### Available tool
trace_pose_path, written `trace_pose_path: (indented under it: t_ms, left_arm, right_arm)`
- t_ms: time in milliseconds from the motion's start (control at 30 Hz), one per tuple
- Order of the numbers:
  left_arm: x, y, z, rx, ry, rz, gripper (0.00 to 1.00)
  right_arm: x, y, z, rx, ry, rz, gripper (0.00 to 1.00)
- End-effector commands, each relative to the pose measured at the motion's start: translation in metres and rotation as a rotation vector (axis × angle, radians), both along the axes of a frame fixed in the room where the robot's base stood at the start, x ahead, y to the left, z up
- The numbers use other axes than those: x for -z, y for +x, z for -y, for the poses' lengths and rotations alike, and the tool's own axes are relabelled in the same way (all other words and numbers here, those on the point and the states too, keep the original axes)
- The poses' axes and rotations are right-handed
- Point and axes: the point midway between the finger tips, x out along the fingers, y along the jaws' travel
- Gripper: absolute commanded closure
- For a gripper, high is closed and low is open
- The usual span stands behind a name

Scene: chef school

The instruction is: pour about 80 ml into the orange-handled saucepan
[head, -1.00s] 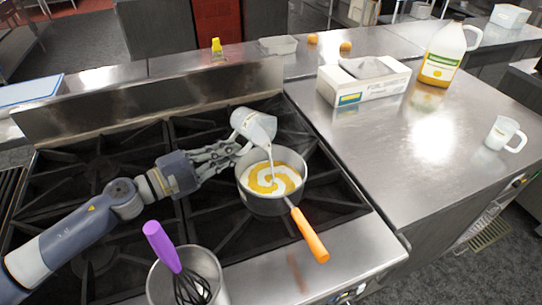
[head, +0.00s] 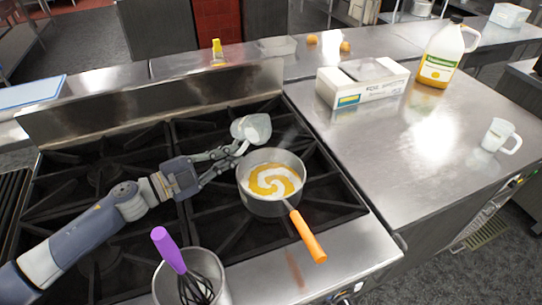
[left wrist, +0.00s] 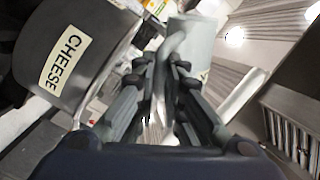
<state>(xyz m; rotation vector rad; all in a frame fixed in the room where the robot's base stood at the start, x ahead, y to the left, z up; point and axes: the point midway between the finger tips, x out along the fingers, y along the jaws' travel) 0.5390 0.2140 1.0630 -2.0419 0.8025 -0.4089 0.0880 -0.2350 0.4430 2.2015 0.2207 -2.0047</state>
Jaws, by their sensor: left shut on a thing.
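The orange-handled saucepan (head: 272,203) stands on the stove's front right burner. It holds a yellow and white swirl, and its handle points toward the front right. My left gripper (head: 236,149) is shut on a pale translucent jug (head: 252,129), held above and behind the pan's left rim. The jug is tilted, and no stream shows from it. In the left wrist view the gripper's fingers (left wrist: 168,85) close around the jug's handle, and the jug (left wrist: 192,42) is beyond them. My right gripper is not in view.
A metal pot (head: 191,278) with a purple-handled whisk (head: 168,249) stands at the front. A grey surface labelled CHEESE (left wrist: 62,60) fills the wrist view's left.

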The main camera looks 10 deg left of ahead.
Motion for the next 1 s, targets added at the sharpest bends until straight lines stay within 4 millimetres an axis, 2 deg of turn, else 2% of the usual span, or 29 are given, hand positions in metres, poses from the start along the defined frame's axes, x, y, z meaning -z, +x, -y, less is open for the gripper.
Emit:
trace_pose_path:
  t_ms: [33, 233, 1000]
  left_arm:
    - [-0.007, 0.0, 0.0, 0.001, -0.017, -0.015, 1.0]
    - [-0.001, -0.002, 0.003, 0.004, -0.116, -0.102, 1.0]
    - [0.002, -0.002, 0.004, 0.006, -0.132, -0.116, 1.0]
  right_arm:
    - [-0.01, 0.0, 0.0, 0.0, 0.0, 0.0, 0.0]
    - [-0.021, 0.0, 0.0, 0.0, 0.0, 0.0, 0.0]
    - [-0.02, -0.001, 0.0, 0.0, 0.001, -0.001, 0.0]
